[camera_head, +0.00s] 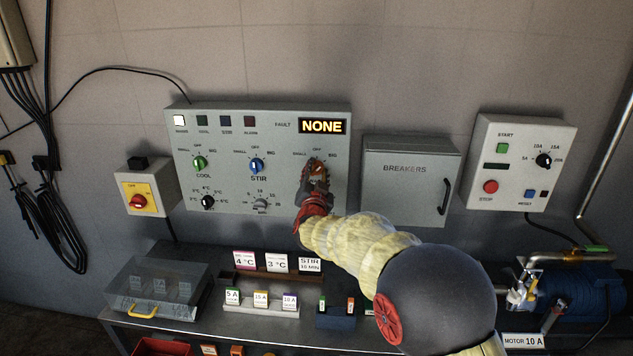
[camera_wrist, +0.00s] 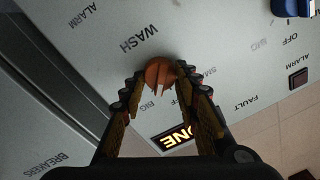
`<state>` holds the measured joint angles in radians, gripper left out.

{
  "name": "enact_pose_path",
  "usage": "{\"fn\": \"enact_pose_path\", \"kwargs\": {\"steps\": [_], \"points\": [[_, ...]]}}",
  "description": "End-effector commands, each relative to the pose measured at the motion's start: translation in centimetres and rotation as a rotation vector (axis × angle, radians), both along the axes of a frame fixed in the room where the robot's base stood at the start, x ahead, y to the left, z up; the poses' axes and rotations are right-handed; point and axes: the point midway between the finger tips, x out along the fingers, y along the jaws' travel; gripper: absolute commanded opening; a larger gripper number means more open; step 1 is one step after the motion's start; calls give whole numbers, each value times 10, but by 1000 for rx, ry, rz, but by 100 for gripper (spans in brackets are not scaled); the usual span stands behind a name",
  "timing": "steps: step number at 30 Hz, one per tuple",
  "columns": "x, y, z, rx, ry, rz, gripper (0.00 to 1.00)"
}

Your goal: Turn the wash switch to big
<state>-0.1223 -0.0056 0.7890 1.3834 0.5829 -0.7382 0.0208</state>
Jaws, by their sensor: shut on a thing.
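The wash switch is an orange-brown knob (camera_wrist: 158,72) on the grey control panel (camera_head: 232,180), beside the printed word WASH in the wrist view. My gripper (camera_head: 316,168) reaches the right part of the panel, and its fingers (camera_wrist: 163,82) are shut on the knob from both sides. A BIG label (camera_wrist: 147,106) shows close to the knob in the wrist view. In the head view my gripper covers the knob, with the BIG mark to its right. I cannot tell for sure which mark the knob points at.
On the same panel are a green cool switch (camera_head: 199,163), a blue stir switch (camera_head: 256,165) and a fault display (camera_head: 322,126) reading NONE. The breakers box (camera_head: 409,185) stands close on the right. A bench with cards and a clear-lidded box (camera_head: 158,284) lies below.

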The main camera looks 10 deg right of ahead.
Motion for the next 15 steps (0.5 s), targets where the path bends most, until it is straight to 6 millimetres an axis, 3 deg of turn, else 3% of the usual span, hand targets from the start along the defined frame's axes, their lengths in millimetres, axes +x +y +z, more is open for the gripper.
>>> {"fn": "enact_pose_path", "kwargs": {"steps": [15], "points": [[0, 0, -1, 157, -51, 0, 6]]}}
